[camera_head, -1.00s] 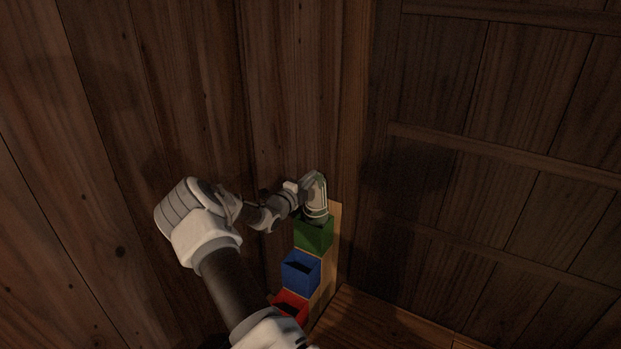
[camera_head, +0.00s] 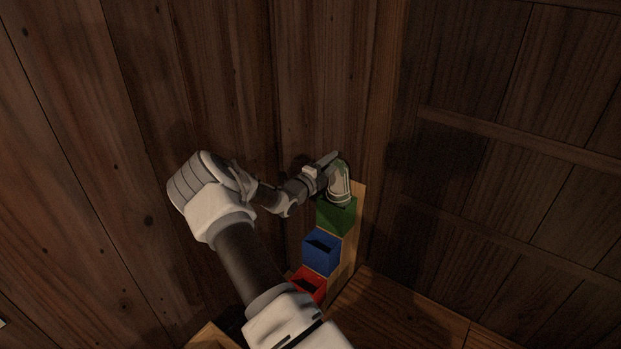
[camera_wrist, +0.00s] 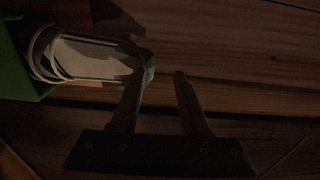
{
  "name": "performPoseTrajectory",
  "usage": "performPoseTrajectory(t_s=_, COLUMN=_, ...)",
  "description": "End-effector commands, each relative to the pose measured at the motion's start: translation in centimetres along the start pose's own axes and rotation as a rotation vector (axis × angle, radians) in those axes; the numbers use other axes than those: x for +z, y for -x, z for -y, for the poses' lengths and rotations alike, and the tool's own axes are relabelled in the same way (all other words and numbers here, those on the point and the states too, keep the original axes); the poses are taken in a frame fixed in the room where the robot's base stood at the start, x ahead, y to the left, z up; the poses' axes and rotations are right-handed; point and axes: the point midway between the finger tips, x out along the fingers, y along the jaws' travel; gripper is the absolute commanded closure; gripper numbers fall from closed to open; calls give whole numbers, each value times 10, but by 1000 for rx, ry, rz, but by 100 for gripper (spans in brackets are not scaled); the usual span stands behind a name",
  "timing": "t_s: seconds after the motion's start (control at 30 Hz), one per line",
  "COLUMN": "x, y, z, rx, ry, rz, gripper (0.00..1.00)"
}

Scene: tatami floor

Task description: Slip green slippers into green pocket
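The green pocket (camera_head: 337,215) is the top box on an upright wooden board. Pale grey-green slippers (camera_head: 341,184) stand in it, with their upper part sticking out above the rim. In the wrist view the slippers (camera_wrist: 95,55) extend from the green pocket (camera_wrist: 18,75) at the left edge. My gripper (camera_wrist: 165,72) has its two fingers apart with dark wood showing between them. The left finger is at the slippers' outer end; I cannot tell if it touches. In the head view my gripper (camera_head: 331,159) is at the top of the slippers. How deep they sit is hidden.
A blue pocket (camera_head: 322,252) and a red pocket (camera_head: 309,285) sit below the green one on the wooden board (camera_head: 350,245). Dark plank walls meet in a corner close behind. A wooden surface (camera_head: 395,310) lies at the lower right.

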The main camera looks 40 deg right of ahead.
Motion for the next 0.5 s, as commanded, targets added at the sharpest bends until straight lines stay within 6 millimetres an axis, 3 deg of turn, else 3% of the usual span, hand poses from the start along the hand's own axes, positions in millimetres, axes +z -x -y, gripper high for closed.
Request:
performPoseTrajectory(t_s=0.3, x=2, y=82, z=3, rx=0, ry=1, rz=4, gripper=57)
performPoseTrajectory(t_s=0.5, x=1, y=121, z=2, rx=0, ry=0, rz=3, gripper=57)
